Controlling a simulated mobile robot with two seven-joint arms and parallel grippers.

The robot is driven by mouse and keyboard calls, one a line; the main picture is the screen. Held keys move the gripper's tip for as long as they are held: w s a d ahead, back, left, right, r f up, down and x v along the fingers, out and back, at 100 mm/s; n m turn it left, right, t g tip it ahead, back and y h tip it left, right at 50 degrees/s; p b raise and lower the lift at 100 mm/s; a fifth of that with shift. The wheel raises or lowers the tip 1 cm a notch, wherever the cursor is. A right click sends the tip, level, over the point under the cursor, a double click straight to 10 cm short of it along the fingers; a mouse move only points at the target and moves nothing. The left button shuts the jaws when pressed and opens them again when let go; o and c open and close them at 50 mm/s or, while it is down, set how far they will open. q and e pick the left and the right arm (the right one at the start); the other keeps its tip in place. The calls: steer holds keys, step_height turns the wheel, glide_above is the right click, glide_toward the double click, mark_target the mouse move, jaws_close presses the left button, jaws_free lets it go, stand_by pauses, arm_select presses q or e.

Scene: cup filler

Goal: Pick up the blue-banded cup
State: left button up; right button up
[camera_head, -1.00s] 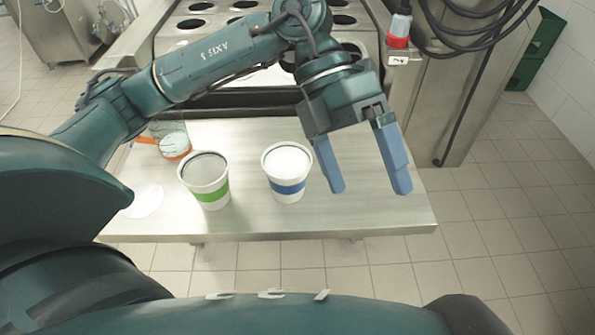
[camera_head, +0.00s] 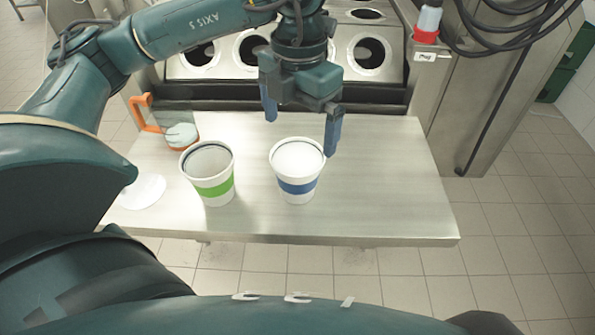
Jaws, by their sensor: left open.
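The blue-banded cup (camera_head: 297,186) is white and stands upright on the steel table, its white top facing up. My left gripper (camera_head: 301,136) is open, with one blue finger up behind the cup's left side and the other by the right of its rim. The fingers look above or just behind the cup; I cannot tell whether the right finger touches it. Nothing is between the fingers that I can see as held. My right gripper is not in view.
A green-banded cup (camera_head: 212,187) stands close to the left. Further left are a clear jug with an orange handle (camera_head: 148,113) and a white disc (camera_head: 142,191). The table (camera_head: 390,190) is clear on the right. A machine with round holes (camera_head: 369,51) stands behind.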

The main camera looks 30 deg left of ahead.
mark_target(298, 155)
arm_select(q)
step_height(298, 155, down, 5)
steer(key=shift+a+f, duration=0.1)
steer(key=shift+c, duration=0.2)
steer(key=c, duration=1.5)
